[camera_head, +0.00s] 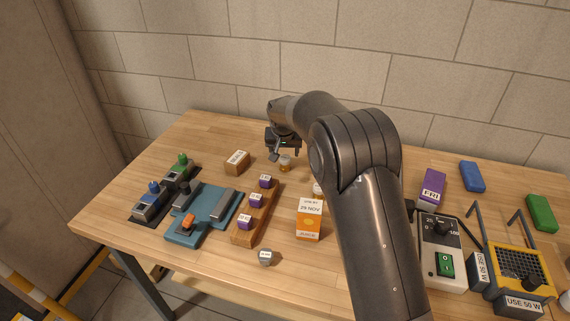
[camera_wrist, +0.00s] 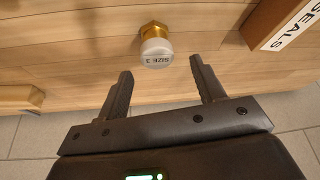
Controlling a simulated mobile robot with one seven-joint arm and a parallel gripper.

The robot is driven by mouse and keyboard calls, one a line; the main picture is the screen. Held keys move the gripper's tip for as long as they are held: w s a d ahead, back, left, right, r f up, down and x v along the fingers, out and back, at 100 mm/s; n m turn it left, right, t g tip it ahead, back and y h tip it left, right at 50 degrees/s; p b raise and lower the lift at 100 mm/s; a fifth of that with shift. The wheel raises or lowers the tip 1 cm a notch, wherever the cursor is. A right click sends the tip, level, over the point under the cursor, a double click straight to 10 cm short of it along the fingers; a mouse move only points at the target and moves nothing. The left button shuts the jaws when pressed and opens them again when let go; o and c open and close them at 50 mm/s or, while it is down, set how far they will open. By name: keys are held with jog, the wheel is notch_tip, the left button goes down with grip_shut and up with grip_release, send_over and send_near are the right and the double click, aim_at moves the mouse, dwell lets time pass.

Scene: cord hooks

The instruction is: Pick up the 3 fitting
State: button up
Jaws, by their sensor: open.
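The size 3 fitting (camera_wrist: 157,48) has a brass body and a pale grey cap with "SIZE 3" on it. In the wrist view it lies beyond the fingertips, near the middle of the gap. My gripper (camera_wrist: 160,72) is open and empty, its two dark fingers apart and not touching the fitting. In the head view my gripper (camera_head: 285,152) hangs over the back of the table, just above a small brass fitting (camera_head: 285,163). Another small pale-capped item (camera_head: 318,187) stands partly hidden behind my arm.
A box marked SEALS (camera_wrist: 284,22) is at the wrist view's upper right. A wooden rack (camera_head: 245,231) with purple labelled blocks, an orange juice carton (camera_head: 309,219) and a blue fixture (camera_head: 205,212) stand in front. A soldering station (camera_head: 440,252) is at right.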

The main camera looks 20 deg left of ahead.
aim_at(285, 158)
jog(key=x, duration=0.4)
jog(key=shift+s+d+f, duration=0.1)
jog(key=shift+d+f, duration=0.05)
jog(key=shift+f, duration=0.3)
jog(key=c, duration=1.1)
